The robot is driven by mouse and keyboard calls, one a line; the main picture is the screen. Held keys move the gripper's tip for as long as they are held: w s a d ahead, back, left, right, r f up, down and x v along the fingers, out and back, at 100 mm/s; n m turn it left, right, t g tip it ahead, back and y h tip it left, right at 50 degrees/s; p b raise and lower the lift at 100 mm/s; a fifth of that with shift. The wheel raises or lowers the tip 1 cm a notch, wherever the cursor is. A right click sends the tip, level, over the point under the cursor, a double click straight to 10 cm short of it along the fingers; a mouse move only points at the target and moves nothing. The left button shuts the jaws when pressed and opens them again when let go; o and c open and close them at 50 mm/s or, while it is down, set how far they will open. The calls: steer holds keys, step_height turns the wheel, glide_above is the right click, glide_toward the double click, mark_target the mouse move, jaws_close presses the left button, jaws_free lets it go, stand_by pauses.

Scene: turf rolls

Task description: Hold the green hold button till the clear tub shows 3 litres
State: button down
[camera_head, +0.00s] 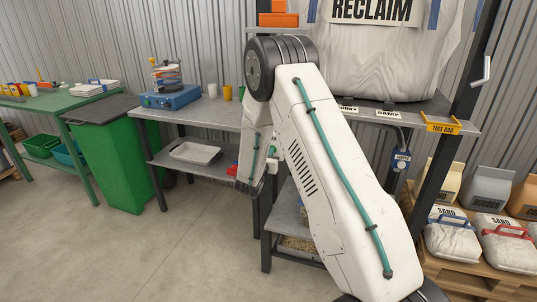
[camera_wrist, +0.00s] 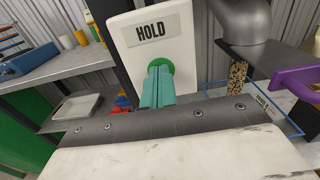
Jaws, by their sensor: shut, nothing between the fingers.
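In the wrist view a white panel (camera_wrist: 183,48) carries a HOLD label (camera_wrist: 151,31) above a round green button (camera_wrist: 161,66). My gripper (camera_wrist: 158,72) has its teal fingers shut and empty, with their tips over the button's lower part. They look to be against it; how far it is pressed I cannot tell. Right of the panel, a speckled brown stream (camera_wrist: 237,75) hangs below a dark grey spout (camera_wrist: 243,20). Blue edges below it look like the clear tub's rim (camera_wrist: 290,125); its level and marks are hidden. In the head view my arm hides the button.
A purple handle (camera_wrist: 297,80) juts in at the right of the wrist view. In the head view, a RECLAIM bag (camera_head: 390,50) stands above the bench, with sand bags (camera_head: 452,238) on a pallet at right. A green bin (camera_head: 115,160) stands left; the floor there is clear.

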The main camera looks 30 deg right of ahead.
steer(key=shift+d+r, duration=0.2)
steer(key=shift+r, duration=0.05)
steer(key=v, duration=1.4)
steer(key=shift+a+f, duration=0.25)
steer(key=shift+d+f, duration=0.1)
stand_by(0.5)
